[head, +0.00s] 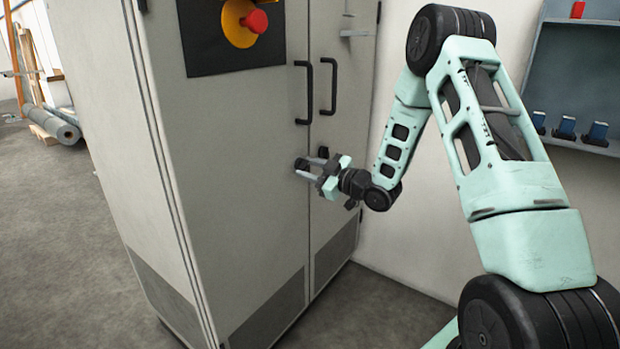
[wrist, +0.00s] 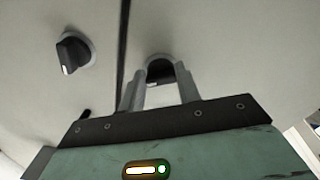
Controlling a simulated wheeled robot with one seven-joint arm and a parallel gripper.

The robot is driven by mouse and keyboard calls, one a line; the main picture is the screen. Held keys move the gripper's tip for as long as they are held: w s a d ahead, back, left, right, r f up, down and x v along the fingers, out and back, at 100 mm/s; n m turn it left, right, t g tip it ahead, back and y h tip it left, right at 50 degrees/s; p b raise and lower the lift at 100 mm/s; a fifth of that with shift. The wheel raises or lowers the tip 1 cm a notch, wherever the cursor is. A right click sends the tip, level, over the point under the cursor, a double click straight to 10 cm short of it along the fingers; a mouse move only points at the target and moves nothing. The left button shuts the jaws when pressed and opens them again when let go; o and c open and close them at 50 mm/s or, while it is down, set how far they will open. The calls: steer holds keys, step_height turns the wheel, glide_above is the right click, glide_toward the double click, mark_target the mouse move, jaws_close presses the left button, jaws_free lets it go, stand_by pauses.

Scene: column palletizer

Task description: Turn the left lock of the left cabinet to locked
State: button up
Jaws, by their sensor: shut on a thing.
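The left cabinet (head: 225,190) is a tall, light-grey cabinet with two doors. The left lock (head: 300,163) is a small dark knob on the left door, below its handle and near the seam. My gripper (head: 302,168) is shut on it, one finger on each side. In the wrist view, which seems turned upside down, this lock (wrist: 160,71) sits between my gripper fingers (wrist: 160,93), its white mark toward the picture's bottom. The fingers and palm hide part of it. The other lock (head: 323,152) is free; it also shows in the wrist view (wrist: 72,53), its white mark pointing down.
Two black handles, the left one (head: 304,92) and the right one (head: 329,87), stick out above the locks. A red emergency button (head: 255,21) is on a dark panel. A grey-blue shelf unit (head: 585,70) hangs at the right.

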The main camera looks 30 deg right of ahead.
steer(key=n+b, duration=1.2)
steer(key=b, duration=0.1)
steer(key=shift+d+r, duration=0.15)
stand_by(0.5)
steer(key=o, duration=1)
steer(key=shift+r, duration=0.1)
steer(key=p+v, duration=0.3)
steer(key=v, duration=1.4)
steer(key=shift+s, duration=0.15)
